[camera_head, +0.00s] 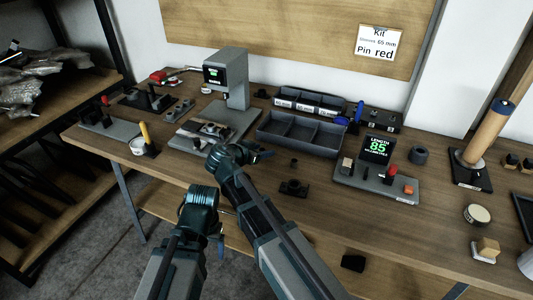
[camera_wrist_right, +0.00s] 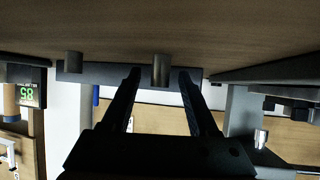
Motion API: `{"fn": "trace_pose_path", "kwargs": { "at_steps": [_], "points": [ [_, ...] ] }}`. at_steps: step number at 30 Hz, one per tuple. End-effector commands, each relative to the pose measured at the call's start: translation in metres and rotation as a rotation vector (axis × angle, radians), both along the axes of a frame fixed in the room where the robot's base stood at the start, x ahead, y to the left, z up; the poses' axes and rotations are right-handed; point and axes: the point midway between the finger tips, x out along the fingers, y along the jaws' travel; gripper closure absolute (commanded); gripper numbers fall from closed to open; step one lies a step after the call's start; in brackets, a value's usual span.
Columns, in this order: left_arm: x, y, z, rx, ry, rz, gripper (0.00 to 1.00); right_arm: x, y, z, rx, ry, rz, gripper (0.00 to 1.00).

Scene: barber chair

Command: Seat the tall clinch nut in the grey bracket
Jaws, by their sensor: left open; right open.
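My right gripper (camera_head: 260,154) is low over the table in front of the divided tray. In the right wrist view, which is upside down, its two fingers (camera_wrist_right: 160,76) are open on either side of a short grey cylinder (camera_wrist_right: 161,70), with gaps visible. A second cylinder (camera_wrist_right: 73,65) stands apart; a small dark cylinder (camera_head: 294,162) in the head view appears to be this one. I cannot tell which is the tall clinch nut. A grey bracket-like piece (camera_head: 192,137) lies by the press. My left gripper (camera_head: 218,212) is near the table's front edge; its fingertips are unclear.
The grey press (camera_head: 230,80) stands behind my grippers. The divided tray (camera_head: 300,134) lies right of it. A black fixture (camera_head: 294,187) sits in front of the tray. A length gauge (camera_head: 378,150) reads 85. Table room is clear around the fixture.

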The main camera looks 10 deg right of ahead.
Motion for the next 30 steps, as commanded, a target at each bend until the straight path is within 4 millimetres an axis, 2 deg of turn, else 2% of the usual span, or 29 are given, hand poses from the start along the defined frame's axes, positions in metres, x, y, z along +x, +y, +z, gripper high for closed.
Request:
{"fn": "trace_pose_path", "kwargs": {
  "at_steps": [2,9,12,23,30],
  "points": [
    [0.000,0.000,0.000,0.000,0.000,0.000,0.20,0.000,0.000,0.000,0.000,0.000,0.000,0.43],
    [0.000,0.000,0.000,0.000,0.000,0.000,0.20,0.000,0.000,0.000,0.000,0.000,0.000,0.87],
    [0.000,0.000,0.000,0.000,0.000,0.000,0.20,0.000,0.000,0.000,0.000,0.000,0.000,1.00],
    [0.000,0.000,0.001,0.000,0.000,0.000,0.20,0.000,0.000,0.001,0.000,0.000,0.000,1.00],
    [0.000,0.000,0.010,0.000,0.000,0.000,0.20,0.002,-0.005,0.010,0.000,0.000,0.000,1.00]
  ]
}}
